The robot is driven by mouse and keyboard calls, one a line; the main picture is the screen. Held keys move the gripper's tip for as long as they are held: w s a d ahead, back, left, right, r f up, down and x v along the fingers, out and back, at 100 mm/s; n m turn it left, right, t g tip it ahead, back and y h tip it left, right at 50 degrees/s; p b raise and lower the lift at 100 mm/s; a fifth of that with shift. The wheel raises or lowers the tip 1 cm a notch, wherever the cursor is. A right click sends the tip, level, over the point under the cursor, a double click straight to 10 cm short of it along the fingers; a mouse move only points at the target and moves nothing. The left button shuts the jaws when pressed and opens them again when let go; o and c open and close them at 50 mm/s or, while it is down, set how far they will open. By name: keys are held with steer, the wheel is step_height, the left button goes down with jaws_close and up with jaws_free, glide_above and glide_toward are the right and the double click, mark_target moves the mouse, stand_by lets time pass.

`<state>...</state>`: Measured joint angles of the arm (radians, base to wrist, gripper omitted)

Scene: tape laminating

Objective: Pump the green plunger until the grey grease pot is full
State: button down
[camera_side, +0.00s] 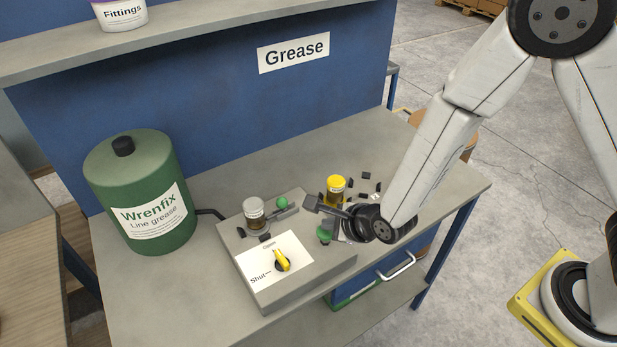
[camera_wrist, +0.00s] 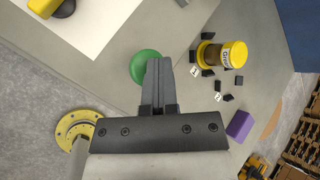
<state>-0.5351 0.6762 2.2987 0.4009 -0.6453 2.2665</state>
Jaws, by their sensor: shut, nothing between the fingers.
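The green plunger (camera_side: 323,235) is a round green knob at the right of the grey pump block (camera_side: 300,290). It also shows in the wrist view (camera_wrist: 138,67), partly hidden behind my fingers. My gripper (camera_side: 328,226) is shut and empty, with its fingertips over the plunger's edge in the wrist view (camera_wrist: 158,62). I cannot tell whether they touch it. The grey-lidded pot (camera_side: 254,214) stands on the block's back left, with brown content showing low in its clear wall. The yellow valve handle (camera_side: 282,261) lies on a white plate, its long end toward "Open".
A yellow-lidded pot (camera_side: 336,189) stands behind my gripper among several small black pieces. A green grease drum (camera_side: 140,195) stands at left, joined by a hose. The bench's back is clear.

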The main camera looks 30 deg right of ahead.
mark_target(330, 232)
steer(key=shift+s+f, duration=0.1)
steer(key=shift+f, duration=0.65)
stand_by(0.9)
steer(key=shift+r, duration=1.75)
steer(key=shift+r, duration=0.15)
steer(key=shift+r, duration=2.35)
